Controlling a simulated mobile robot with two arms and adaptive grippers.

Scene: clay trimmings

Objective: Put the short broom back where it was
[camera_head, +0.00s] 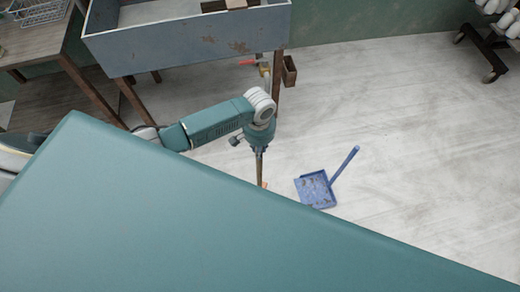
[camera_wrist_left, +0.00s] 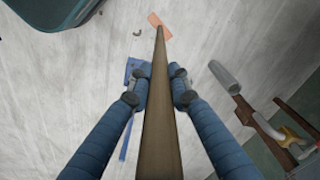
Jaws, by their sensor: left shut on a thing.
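My left gripper (camera_head: 259,143) is shut on the wooden handle of the short broom (camera_head: 259,170). In the left wrist view the two blue fingers (camera_wrist_left: 158,92) close on the handle (camera_wrist_left: 158,130) from both sides. The handle points down toward the floor, with a small orange broom head (camera_wrist_left: 160,26) at its far end. In the head view only a bit of orange shows at the handle's foot. A blue dustpan (camera_head: 315,188) with clay bits in it lies on the floor to the right, its handle pointing up and right. My right gripper is not in view.
A small wooden holder (camera_head: 289,71) is beside the front leg. A wheeled rack (camera_head: 490,50) stands far right. The floor between is clear.

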